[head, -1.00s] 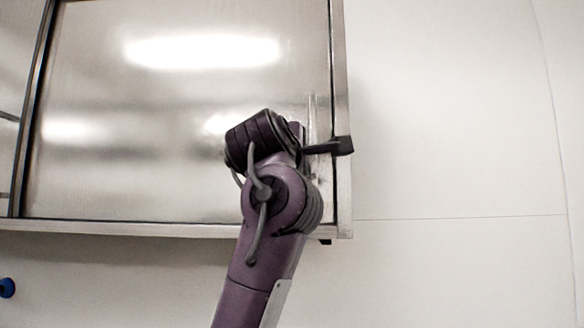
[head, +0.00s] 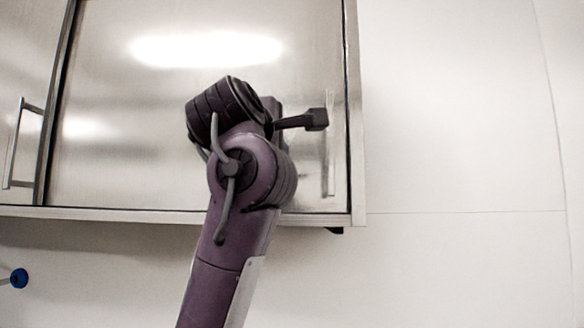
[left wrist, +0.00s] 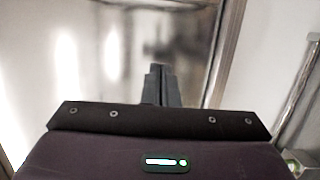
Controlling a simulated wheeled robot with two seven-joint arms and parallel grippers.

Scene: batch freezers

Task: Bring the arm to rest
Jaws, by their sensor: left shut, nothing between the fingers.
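My purple left arm reaches up in the head view in front of a steel cabinet. Its left gripper (head: 316,120) points right, in front of the cabinet's right door (head: 130,110) and close to the upright bar handle (head: 330,165). I cannot tell the gap to the handle. In the left wrist view the two dark fingers (left wrist: 160,85) are together with nothing between them, in front of the blurred, reflective steel. My right gripper is in neither view.
Another door with a bar handle (head: 20,145) is at the left. The cabinet's bottom edge (head: 120,213) runs across the picture. A pale wall (head: 460,120) at the right is bare. A small blue knob (head: 19,278) shows low at the left.

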